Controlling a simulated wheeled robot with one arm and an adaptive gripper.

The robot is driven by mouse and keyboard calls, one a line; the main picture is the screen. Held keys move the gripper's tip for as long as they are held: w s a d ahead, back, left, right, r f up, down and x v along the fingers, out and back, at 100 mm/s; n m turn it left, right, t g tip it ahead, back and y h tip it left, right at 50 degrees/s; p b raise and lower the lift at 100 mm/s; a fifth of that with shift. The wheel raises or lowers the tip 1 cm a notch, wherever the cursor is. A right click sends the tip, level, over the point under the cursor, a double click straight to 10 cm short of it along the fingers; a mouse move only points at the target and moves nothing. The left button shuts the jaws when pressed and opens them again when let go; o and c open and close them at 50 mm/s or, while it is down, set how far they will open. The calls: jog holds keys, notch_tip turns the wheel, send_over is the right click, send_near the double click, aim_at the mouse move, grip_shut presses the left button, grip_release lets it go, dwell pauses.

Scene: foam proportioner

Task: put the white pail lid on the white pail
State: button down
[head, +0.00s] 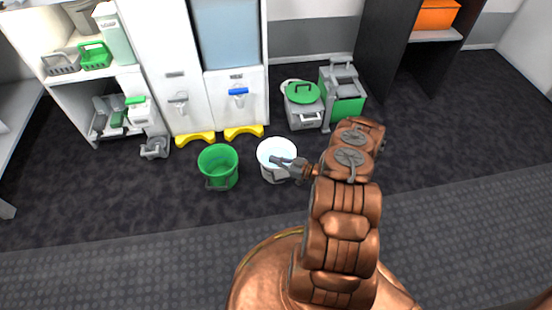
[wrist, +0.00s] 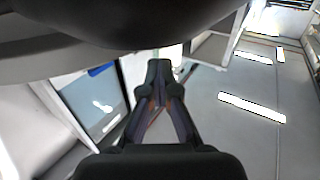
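The white pail (head: 274,172) stands on the dark floor, right of a green pail. Its top looks pale and round; I cannot tell whether this is an open mouth or a lid. My gripper (head: 278,160) is over the right part of this top, pointing left; contact cannot be judged. In the wrist view my gripper's fingers (wrist: 159,75) converge and look shut, with nothing clearly held between them. A white rounded edge (head: 286,84) shows behind a green lid near the grey bin; it may be the white pail lid, but it is mostly hidden.
The green pail (head: 218,168) stands close on the left. A green lid (head: 303,93) lies on a grey bin (head: 304,116), beside a grey and green cart (head: 346,105). White dispensers with yellow feet (head: 244,132) stand behind the pails. Floor in front is clear.

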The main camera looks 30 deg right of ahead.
jog(key=shift+s+a+p, duration=1.55)
jog(key=shift+s+p, duration=0.1)
jog(key=shift+p, duration=0.1)
